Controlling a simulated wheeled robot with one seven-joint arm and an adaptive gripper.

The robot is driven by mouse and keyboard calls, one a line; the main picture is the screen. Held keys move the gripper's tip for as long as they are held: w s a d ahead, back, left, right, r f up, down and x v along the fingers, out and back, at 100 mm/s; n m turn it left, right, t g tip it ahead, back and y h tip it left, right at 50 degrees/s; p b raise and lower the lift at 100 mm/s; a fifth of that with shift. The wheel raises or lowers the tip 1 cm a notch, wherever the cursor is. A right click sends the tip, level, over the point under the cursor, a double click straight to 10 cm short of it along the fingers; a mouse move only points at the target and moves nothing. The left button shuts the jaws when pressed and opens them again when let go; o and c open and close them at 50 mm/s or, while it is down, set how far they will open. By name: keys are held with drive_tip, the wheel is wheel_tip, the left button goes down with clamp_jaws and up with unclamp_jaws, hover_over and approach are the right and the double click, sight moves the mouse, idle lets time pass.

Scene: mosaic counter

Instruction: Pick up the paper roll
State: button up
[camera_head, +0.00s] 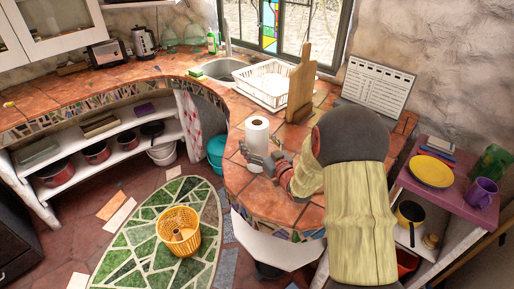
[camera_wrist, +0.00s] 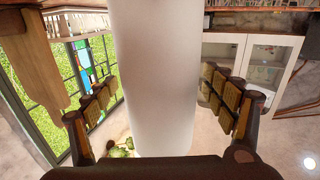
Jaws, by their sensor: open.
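The white paper roll (camera_head: 257,136) stands upright on the tiled counter (camera_head: 244,191), near its rounded front end. My gripper (camera_head: 262,160) is low beside the roll in the head view, its fingers at the roll's lower part. In the wrist view the paper roll (camera_wrist: 157,75) fills the middle, between the two padded fingers of my gripper (camera_wrist: 160,100). The fingers are open, with a gap visible on each side of the roll. The roll's base is partly hidden by the gripper in the head view.
A wooden cutting board (camera_head: 301,84) stands behind the roll, next to a white dish rack (camera_head: 266,84) and the sink (camera_head: 222,68). A purple side shelf (camera_head: 464,200) with a yellow plate (camera_head: 431,171) is at the right. The counter left of the roll is narrow.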

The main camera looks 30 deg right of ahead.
drive_tip(key=shift+r, duration=0.1)
drive_tip(key=c, duration=1.4)
